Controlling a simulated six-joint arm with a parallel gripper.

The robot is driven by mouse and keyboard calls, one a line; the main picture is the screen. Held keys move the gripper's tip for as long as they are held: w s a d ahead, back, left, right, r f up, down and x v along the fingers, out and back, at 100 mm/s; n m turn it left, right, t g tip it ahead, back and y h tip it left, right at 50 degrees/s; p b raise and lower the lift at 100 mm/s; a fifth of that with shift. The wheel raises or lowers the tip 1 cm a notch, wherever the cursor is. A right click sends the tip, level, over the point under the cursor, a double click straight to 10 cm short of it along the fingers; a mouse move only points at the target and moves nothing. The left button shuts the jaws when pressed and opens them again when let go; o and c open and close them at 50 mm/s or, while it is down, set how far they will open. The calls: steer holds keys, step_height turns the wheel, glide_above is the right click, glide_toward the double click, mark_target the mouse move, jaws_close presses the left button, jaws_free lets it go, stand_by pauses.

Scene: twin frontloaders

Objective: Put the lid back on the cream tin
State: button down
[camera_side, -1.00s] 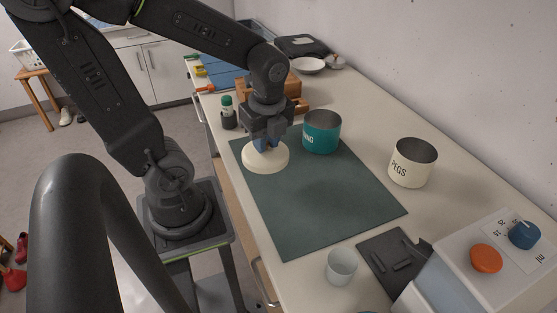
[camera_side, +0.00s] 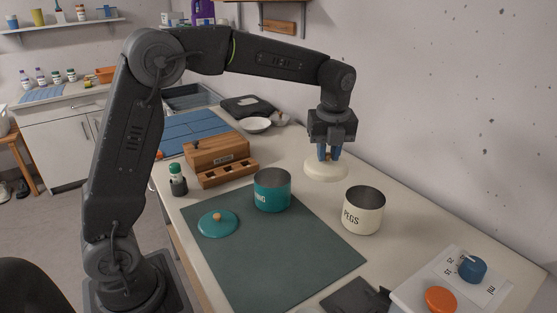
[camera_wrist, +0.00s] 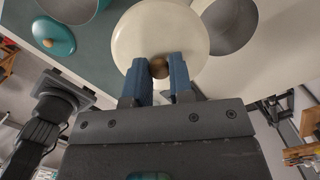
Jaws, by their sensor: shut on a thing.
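My gripper (camera_side: 328,154) is shut on the brass-coloured knob (camera_wrist: 159,68) of the cream lid (camera_side: 326,172). The lid is held level, behind and left of the cream tin in the side view; its height above the counter is hard to tell. The cream tin (camera_side: 362,218), marked PEGS, stands upright and open on the counter by the mat's right edge. In the wrist view the lid (camera_wrist: 150,30) hides part of the cream tin (camera_wrist: 228,22).
An open teal tin (camera_side: 272,195) stands on the dark green mat (camera_side: 285,265). A teal lid (camera_side: 212,228) with an orange-brown knob lies on the mat left of it. A wooden box (camera_side: 218,150) is behind. A white unit with an orange knob (camera_side: 440,298) is front right.

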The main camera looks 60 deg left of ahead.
steer(key=w+d+f+m, duration=0.2)
steer(key=w+d+m, duration=0.1)
steer(key=w+d, duration=0.45)
steer(key=shift+w+a+f, duration=0.1)
steer(key=shift+a+f, duration=0.1)
steer(key=shift+f, duration=1.25)
steer(key=shift+a+f, duration=0.2)
steer(key=shift+f, duration=1.25)
steer(key=shift+f, duration=0.15)
steer(key=shift+c, duration=2.3)
jaws_free()
step_height(320, 180, up, 7)
